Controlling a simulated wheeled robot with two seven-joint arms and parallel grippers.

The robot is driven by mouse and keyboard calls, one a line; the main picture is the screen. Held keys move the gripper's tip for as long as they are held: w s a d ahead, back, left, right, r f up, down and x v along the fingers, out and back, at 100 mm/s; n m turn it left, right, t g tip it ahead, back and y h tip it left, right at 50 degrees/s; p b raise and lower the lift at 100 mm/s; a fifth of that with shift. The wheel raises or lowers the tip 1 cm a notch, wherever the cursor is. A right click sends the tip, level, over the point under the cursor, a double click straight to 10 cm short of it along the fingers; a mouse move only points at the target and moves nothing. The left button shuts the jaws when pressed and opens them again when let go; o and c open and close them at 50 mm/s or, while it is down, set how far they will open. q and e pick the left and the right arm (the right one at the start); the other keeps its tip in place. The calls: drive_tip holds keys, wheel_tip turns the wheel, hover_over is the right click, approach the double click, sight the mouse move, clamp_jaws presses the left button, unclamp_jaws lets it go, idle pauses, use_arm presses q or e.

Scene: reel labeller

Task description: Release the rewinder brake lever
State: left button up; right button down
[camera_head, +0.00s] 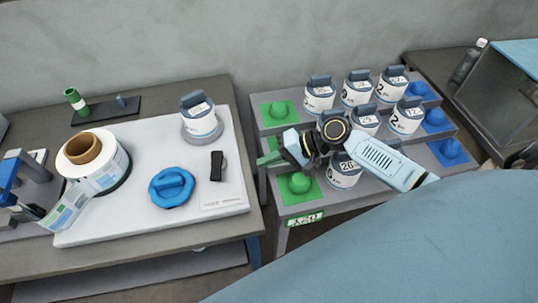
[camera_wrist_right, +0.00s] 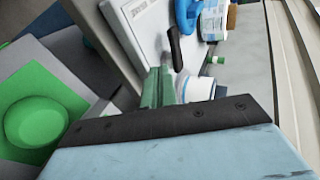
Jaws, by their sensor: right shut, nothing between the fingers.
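A small black lever (camera_head: 217,165) stands on the white top plate (camera_head: 130,222) of the machine, right of a blue lobed knob (camera_head: 172,187). I take it to be the brake lever. In the right wrist view the black lever (camera_wrist_right: 174,48) shows beyond the fingertips, with a gap that I cannot measure. My right gripper (camera_head: 268,159) is shut and empty, its green fingers pointing left toward the plate from above the stepped rack. The fingers also show together in the right wrist view (camera_wrist_right: 158,88). My left gripper is not in view.
A label roll (camera_head: 92,160) sits at the plate's left, and a grey-capped canister (camera_head: 201,119) at its back right. The stepped rack (camera_head: 307,220) holds several numbered canisters and green and blue pads. My right forearm crosses above it.

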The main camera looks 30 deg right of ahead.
sight(217, 165)
drive_tip(key=x, duration=0.6)
drive_tip(key=shift+r, duration=0.1)
drive_tip(key=shift+w+a+p, duration=0.25)
drive_tip(key=shift+w+a, duration=0.05)
drive_tip(key=shift+a, duration=0.3)
drive_tip(key=shift+w+a+p, duration=0.2)
drive_tip(key=shift+w+a, duration=0.1)
drive_tip(key=shift+a, duration=0.35)
drive_tip(key=shift+w+a+p, duration=0.25)
drive_tip(key=shift+w+a, duration=0.05)
drive_tip(key=shift+a, duration=0.3)
